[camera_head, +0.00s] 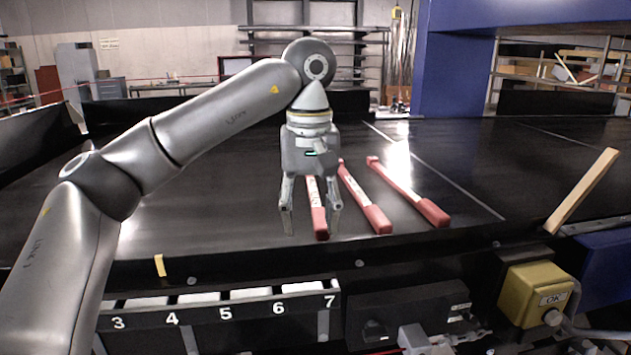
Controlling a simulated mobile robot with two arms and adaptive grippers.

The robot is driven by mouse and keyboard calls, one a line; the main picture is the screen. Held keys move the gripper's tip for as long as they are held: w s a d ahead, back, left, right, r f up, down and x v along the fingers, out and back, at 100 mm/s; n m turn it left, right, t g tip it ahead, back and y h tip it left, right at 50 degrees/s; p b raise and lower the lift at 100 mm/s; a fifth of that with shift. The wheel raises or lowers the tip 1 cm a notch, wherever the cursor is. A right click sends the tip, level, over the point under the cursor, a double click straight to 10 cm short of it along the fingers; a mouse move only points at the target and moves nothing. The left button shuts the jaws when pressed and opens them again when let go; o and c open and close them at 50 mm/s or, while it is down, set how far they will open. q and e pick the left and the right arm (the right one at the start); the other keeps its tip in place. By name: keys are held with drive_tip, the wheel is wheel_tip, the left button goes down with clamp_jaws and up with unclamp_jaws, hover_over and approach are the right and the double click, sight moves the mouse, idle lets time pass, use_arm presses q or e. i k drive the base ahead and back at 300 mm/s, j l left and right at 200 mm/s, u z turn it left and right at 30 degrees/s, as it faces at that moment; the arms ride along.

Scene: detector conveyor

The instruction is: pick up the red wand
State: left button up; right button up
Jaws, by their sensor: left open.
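Three red wands lie on the black conveyor belt (215,215). The left wand (317,212) is partly hidden behind my left gripper. The middle wand (362,200) lies just right of the gripper. The right wand (410,193) lies farther right, slanting, with its thick end toward the front right. My left gripper (310,222) points down with its fingers apart, and the left wand shows between them. I cannot tell how high the fingertips are above the belt. No wand appears held. My right gripper is not in view.
A numbered bin rack (225,312) and a yellow OK button box (533,292) are at the belt's front edge. A wooden stick (582,190) stands slanted at the right. A blue post (446,75) rises behind. The belt's left part is clear.

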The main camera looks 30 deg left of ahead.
sight(319, 223)
drive_tip(key=i+j, duration=0.7)
drive_tip(key=i, duration=0.25)
